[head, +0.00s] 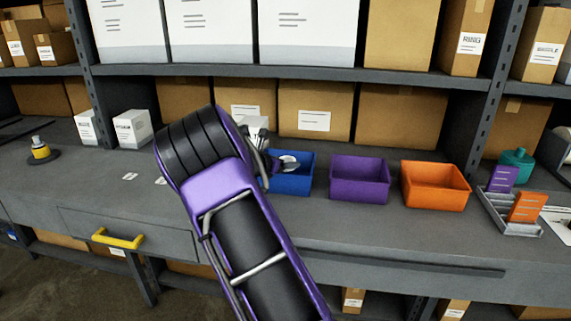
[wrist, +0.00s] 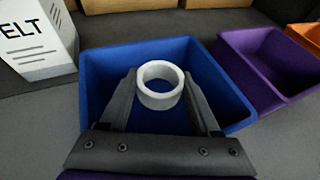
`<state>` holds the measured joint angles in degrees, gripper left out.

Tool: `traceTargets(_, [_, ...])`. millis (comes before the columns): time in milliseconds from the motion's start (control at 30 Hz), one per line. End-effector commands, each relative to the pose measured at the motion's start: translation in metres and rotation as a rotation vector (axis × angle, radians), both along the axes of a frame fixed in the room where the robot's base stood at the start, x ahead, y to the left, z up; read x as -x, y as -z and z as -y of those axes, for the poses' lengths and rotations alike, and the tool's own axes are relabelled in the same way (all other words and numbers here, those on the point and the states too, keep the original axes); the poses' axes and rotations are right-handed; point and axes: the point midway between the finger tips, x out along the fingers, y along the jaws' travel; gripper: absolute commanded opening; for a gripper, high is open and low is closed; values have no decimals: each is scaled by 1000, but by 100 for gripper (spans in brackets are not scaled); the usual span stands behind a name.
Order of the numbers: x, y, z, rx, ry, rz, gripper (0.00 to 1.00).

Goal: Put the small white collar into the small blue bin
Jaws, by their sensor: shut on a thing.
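The small white collar (wrist: 160,99) is a short white ring, seen in the wrist view between my gripper's fingertips (wrist: 161,82). My gripper is shut on it. The small blue bin (wrist: 96,74) lies beneath the collar and fingers, which overlap its opening in the wrist view. How high the collar is above the bin floor I cannot tell. In the head view, the blue bin (head: 301,184) stands on the bench, partly hidden behind my arm, and the collar (head: 289,160) shows as a pale spot at its opening.
A purple bin (head: 360,180) and an orange bin (head: 436,185) stand to the right of the blue bin. A white box (wrist: 36,40) stands close to its left. Cardboard boxes (head: 314,111) line the shelf behind. The bench front is mostly clear.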

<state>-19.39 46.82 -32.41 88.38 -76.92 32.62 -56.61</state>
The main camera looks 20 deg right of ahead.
Motion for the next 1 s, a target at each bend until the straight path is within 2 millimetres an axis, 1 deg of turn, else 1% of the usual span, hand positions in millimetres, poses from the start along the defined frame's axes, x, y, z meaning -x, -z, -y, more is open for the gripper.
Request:
traceTargets(100, [0, -1, 0, -1, 0, 1, 11])
traceTargets(500, [0, 12, 0, 0, 0, 0, 11])
traceTargets(600, [0, 11, 0, 0, 0, 0, 11])
traceTargets(633, [0, 11, 0, 0, 0, 0, 67])
traceTargets(767, [0, 11, 0, 0, 0, 0, 91])
traceTargets(800, [0, 11, 0, 0, 0, 0, 94])
traceTargets(1000, [0, 12, 0, -1, 1, -1, 94])
